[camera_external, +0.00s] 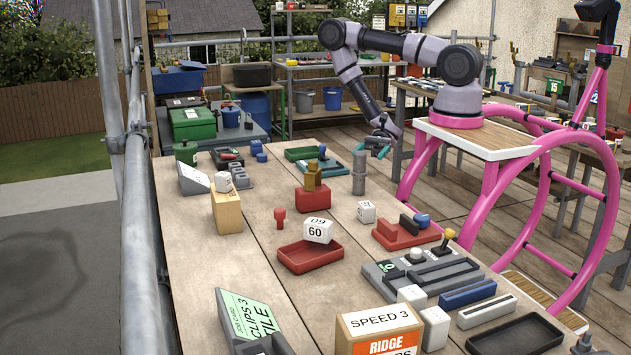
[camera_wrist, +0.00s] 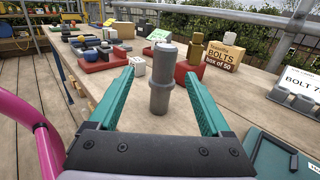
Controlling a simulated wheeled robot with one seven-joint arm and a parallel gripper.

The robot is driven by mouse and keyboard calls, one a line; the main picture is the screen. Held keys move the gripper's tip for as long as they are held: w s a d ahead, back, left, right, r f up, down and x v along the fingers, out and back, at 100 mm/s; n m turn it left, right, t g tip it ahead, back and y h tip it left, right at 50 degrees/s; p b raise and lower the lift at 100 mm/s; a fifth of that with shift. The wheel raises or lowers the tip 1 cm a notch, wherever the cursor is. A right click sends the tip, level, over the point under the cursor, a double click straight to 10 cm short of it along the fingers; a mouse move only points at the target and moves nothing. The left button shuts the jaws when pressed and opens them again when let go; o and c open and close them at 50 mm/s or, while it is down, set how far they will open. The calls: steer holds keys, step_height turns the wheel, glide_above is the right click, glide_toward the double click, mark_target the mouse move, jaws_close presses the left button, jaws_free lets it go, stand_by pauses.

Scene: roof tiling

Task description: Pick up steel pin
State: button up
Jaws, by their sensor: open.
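The steel pin (camera_external: 359,172) is a grey cylinder with a wider collar, standing upright on the wooden workbench near its right edge. In the wrist view the pin (camera_wrist: 163,80) appears centred between my two teal fingers, with its top in line with or past their tips. My gripper (camera_external: 378,149) is open and empty, just to the right of the pin's upper part in the external view. In the wrist view my gripper (camera_wrist: 160,74) shows a clear gap on both sides of the pin. No contact shows.
A green tray (camera_external: 302,153) and a teal tray (camera_external: 331,168) lie behind the pin. A red block (camera_external: 313,199) with a brass piece stands to its left, a white cube (camera_external: 366,212) in front. A box of bolts (camera_wrist: 222,55) stands beyond the pin in the wrist view.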

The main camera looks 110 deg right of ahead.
mark_target(358, 162)
steer(key=x, duration=0.5)
steer(key=shift+f, duration=0.1)
steer(key=x, duration=0.5)
steer(key=shift+w, duration=0.5)
steer(key=shift+c, duration=0.4)
jaws_close()
